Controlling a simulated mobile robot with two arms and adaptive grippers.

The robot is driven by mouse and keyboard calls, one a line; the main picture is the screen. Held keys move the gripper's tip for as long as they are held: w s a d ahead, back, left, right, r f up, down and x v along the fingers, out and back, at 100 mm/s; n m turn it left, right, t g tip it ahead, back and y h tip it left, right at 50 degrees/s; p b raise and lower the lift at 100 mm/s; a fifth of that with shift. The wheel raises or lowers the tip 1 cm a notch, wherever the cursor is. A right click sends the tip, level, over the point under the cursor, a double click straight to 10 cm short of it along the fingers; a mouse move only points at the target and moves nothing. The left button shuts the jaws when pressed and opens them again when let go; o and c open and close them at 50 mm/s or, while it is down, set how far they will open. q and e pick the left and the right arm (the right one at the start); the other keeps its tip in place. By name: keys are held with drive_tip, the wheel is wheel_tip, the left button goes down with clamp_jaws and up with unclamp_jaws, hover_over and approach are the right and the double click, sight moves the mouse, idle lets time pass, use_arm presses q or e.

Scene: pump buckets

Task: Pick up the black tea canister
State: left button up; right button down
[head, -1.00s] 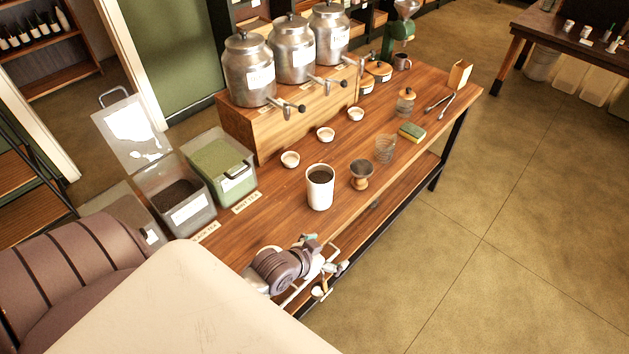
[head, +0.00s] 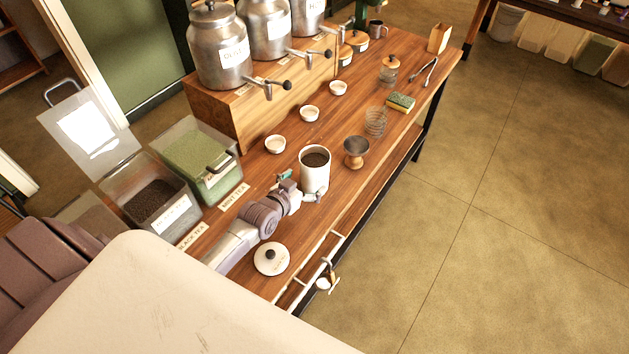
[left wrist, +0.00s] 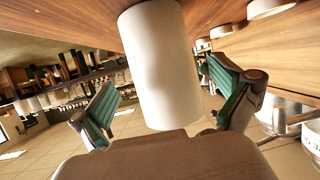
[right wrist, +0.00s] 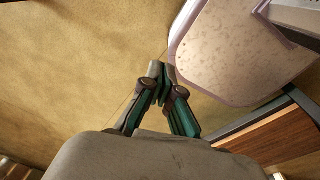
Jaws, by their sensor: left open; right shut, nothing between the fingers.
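A white canister (head: 314,178), open at the top and filled with dark tea, stands upright on the wooden table in the head view. Its white wall (left wrist: 163,70) fills the middle of the left wrist view. My left gripper (head: 302,190) is open at the canister's near side, with one finger on each side of it. I cannot tell whether the fingers touch it. A round white lid with a dark knob (head: 271,259) lies on the table near my left arm. My right gripper (right wrist: 162,80) is shut and empty, over the floor away from the canister.
A clear bin of black tea (head: 152,195) and a bin of green mint tea (head: 195,160) stand at left. A dark metal-and-wood cup (head: 356,152), glass (head: 375,122) and small white bowls (head: 275,144) stand near the canister. Metal urns (head: 217,55) stand behind.

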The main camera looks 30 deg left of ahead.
use_arm(q)
drive_tip(key=shift+b+x, duration=0.95)
drive_tip(key=shift+x, duration=0.1)
drive_tip(key=b+x, duration=0.3)
drive_tip(key=shift+w+f, duration=0.1)
drive_tip(key=shift+f, duration=0.05)
drive_tip(key=shift+w, duration=0.25)
use_arm(e)
drive_tip(key=f, duration=0.1)
drive_tip(key=a+f, duration=0.1)
drive_tip(key=f, duration=0.1)
drive_tip(key=a+f, duration=0.1)
drive_tip(key=f, duration=0.1)
drive_tip(key=shift+f, duration=0.2)
use_arm(q)
drive_tip(key=c, duration=1.1)
drive_tip(key=shift+c, duration=0.7)
drive_tip(key=shift+r, duration=0.25)
